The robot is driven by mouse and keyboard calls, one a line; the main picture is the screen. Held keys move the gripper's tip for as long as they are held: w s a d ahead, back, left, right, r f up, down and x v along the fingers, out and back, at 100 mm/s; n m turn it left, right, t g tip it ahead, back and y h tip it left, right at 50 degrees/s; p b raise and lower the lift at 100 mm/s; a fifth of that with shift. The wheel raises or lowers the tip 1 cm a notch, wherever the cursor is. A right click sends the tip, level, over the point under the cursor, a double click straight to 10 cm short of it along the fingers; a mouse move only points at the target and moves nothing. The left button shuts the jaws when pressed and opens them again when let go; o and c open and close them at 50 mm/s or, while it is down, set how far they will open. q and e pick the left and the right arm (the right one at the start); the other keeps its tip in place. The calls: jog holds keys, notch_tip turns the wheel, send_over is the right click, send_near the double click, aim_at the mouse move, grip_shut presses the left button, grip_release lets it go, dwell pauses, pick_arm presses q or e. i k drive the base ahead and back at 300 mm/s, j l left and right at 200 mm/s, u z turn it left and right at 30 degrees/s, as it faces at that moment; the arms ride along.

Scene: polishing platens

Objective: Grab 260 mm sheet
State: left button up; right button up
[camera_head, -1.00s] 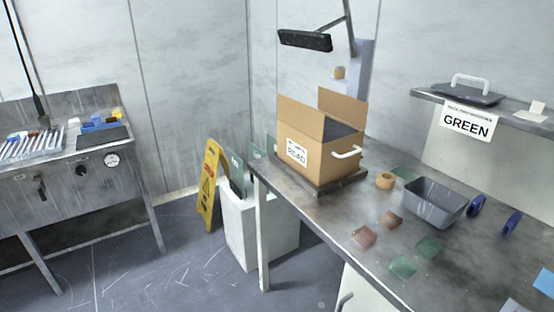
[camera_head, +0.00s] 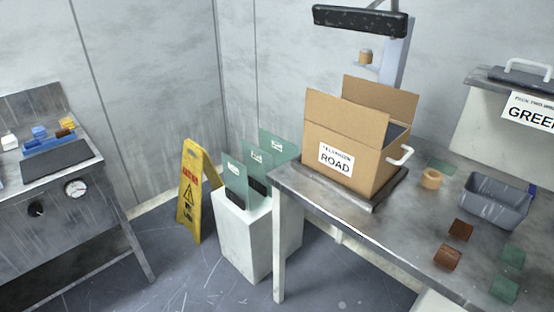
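The front sheet (camera_head: 236,187), a middle sheet (camera_head: 257,168) and a rear sheet (camera_head: 278,150) each carry a small white label too small to read. Dark blocks sit at the foot of the sheets. The white bin (camera_head: 243,242) is partly hidden by the table leg. I cannot tell which sheet is the 260 mm one. Neither of my grippers shows in the view.
A yellow wet-floor sign (camera_head: 190,195) stands just left of the bin. The steel table (camera_head: 330,215) carries an open cardboard box (camera_head: 340,140) labelled ROAD, a tape roll (camera_head: 431,179), a grey tray (camera_head: 494,203) and small brown and green pieces. A bench (camera_head: 50,200) stands left.

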aim_at(283, 151)
jog(key=i+j+u, duration=0.15)
jog(key=i+j, duration=0.15)
jog(key=i+j+u, duration=0.1)
jog(key=i+j, duration=0.15)
jog(key=i, duration=0.3)
jog(key=i+j+u, duration=0.15)
jog(key=i, duration=0.3)
